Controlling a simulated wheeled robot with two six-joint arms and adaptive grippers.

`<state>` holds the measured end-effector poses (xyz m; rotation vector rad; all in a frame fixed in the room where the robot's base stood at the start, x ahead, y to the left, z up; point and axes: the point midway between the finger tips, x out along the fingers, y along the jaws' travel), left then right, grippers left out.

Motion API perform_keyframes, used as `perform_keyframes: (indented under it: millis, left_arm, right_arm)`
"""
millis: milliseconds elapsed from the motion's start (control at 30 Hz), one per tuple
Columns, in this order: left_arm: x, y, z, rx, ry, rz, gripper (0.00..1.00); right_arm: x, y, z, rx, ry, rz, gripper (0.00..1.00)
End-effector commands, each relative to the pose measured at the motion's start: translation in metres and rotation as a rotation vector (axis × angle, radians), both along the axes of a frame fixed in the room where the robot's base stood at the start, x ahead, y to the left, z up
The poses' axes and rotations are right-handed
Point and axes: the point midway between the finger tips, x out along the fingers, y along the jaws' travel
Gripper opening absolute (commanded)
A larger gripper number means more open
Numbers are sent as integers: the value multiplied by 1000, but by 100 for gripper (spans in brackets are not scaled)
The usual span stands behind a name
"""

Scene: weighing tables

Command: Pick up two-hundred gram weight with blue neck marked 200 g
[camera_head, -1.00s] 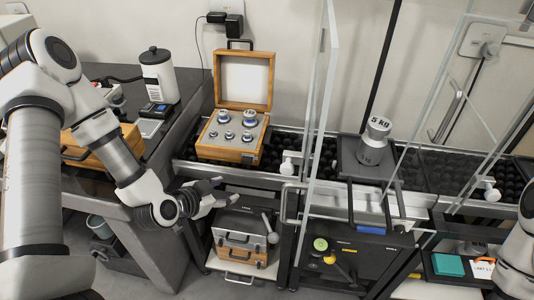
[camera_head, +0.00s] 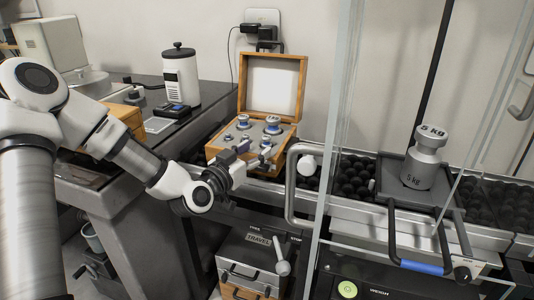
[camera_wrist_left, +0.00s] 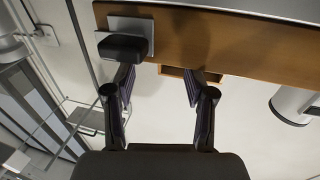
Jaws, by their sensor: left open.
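An open wooden case (camera_head: 228,164) stands on the roller conveyor and holds several metal weights. Two larger weights stand in the back row, one at left (camera_head: 243,121) and one at right (camera_head: 272,125); smaller ones stand in front. Bluish necks show on some, but the markings are too small to read, so I cannot tell which is 200 g. My left gripper (camera_head: 248,162) is open at the case's front side, partly covering the front wall. In the left wrist view the open fingers (camera_wrist_left: 160,92) hold nothing, and no weight shows there. My right gripper is not in view.
The raised case lid (camera_head: 272,86) stands behind the weights. A glass panel (camera_head: 338,150) and a large 5 kg weight (camera_head: 423,165) on a scale are to the right. A white canister (camera_head: 180,80) stands on the left table.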

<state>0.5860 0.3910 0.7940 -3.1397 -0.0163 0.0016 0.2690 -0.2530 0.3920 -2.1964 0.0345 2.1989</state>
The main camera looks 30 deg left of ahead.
Motion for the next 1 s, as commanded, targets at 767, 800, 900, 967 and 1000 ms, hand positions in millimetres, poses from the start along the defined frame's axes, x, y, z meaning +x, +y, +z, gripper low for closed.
perform_keyframes:
  millis: [767,800,900,967,1000]
  left_arm:
    - [55,4,2,-1,0,0,0]
    - [55,4,1,-1,0,0,0]
    - [55,4,2,-1,-1,0,0]
    - [55,4,2,-1,-1,0,0]
    - [55,4,2,-1,-1,0,0]
  right_arm:
    - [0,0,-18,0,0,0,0]
    - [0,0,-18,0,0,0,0]
    - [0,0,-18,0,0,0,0]
    - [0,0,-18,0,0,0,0]
    - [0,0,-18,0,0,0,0]
